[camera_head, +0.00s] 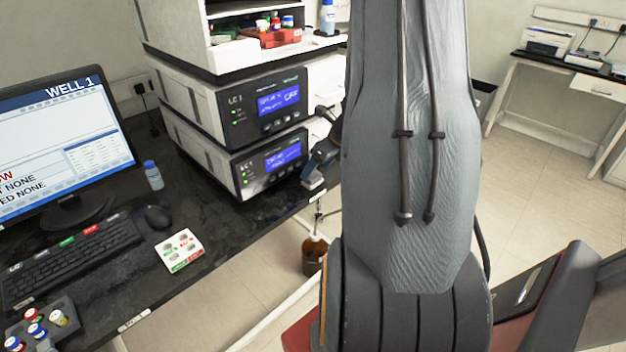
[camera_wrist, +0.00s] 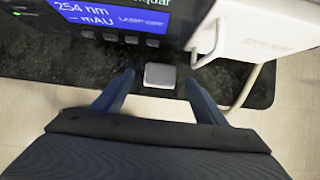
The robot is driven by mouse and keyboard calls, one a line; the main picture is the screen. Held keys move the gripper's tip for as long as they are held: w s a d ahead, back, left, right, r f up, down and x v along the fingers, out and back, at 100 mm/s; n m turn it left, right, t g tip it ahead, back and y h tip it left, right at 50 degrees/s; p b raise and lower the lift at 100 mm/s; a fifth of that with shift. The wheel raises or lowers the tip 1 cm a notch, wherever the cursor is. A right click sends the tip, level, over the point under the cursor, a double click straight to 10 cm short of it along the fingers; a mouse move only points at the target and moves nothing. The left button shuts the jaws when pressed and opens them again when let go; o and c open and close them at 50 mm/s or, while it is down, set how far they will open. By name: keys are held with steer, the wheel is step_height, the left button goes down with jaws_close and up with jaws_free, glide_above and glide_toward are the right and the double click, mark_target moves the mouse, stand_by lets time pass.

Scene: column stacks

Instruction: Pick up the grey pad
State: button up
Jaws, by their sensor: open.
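The grey pad (camera_wrist: 159,75) is a small light grey square with rounded corners in the wrist view. It lies on the black bench top near its front edge, just in front of the instrument with the blue display. My gripper (camera_wrist: 159,84) is open, with one finger to the left and one to the right of the pad. I see no finger touching it. In the head view my gripper (camera_head: 318,166) is partly hidden behind my arm, near the front right corner of the lower instrument.
Two stacked instruments (camera_head: 262,165) stand behind my gripper. A white housing with a pale tube (camera_wrist: 249,85) is close to the right finger. A brown bottle (camera_head: 314,256) hangs or stands below the bench edge. A keyboard, mouse and colored button panel (camera_head: 180,250) lie to the left.

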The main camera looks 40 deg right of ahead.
mark_target(315, 176)
steer(key=shift+x, duration=1.8)
steer(key=shift+d, duration=0.1)
steer(key=c, duration=1.1)
steer(key=shift+c, duration=0.2)
step_height(315, 176, up, 18)
steer(key=p, duration=0.3)
